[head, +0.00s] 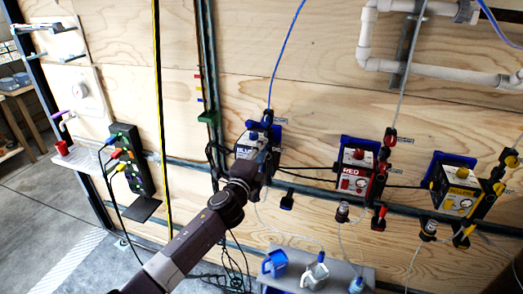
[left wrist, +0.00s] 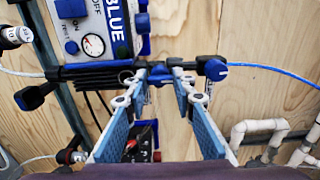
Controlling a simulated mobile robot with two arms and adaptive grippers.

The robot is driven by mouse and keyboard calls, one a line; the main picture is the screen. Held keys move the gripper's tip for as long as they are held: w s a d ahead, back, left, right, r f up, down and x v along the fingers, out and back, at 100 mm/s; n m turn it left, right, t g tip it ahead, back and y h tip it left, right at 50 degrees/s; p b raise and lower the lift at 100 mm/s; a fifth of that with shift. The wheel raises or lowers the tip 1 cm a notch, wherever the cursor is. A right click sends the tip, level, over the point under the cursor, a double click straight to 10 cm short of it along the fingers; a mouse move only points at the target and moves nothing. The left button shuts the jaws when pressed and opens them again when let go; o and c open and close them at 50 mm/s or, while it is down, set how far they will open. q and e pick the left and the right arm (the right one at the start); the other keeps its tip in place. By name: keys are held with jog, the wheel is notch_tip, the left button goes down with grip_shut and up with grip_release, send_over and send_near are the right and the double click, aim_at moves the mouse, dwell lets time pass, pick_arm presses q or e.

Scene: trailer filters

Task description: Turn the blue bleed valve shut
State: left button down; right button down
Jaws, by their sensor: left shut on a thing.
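The blue filter unit (head: 246,148) is on the plywood wall, left of the red and yellow units. It also shows in the left wrist view (left wrist: 85,25), its "BLUE" label turned sideways. My left gripper (left wrist: 160,74) is at the pipe fittings beside this unit. Its two fingers are shut on a small blue part, the blue bleed valve (left wrist: 160,73), which the fingertips partly hide. A blue-handled fitting (left wrist: 217,70) with a blue hose is just past the right fingertip. In the head view my arm hides the grip. My right gripper is not in view.
The red unit (head: 357,172) and yellow unit (head: 456,188) are to the right on the same wall. A shelf (head: 335,279) with blue and white jugs is below. White pipes (head: 440,68) run at upper right.

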pick_arm(q)
jog(key=shift+f, duration=0.15)
jog(key=c, duration=1.7)
grip_release()
jog(key=shift+c, duration=0.2)
jog(key=shift+o, duration=0.7)
jog(key=v, duration=1.2)
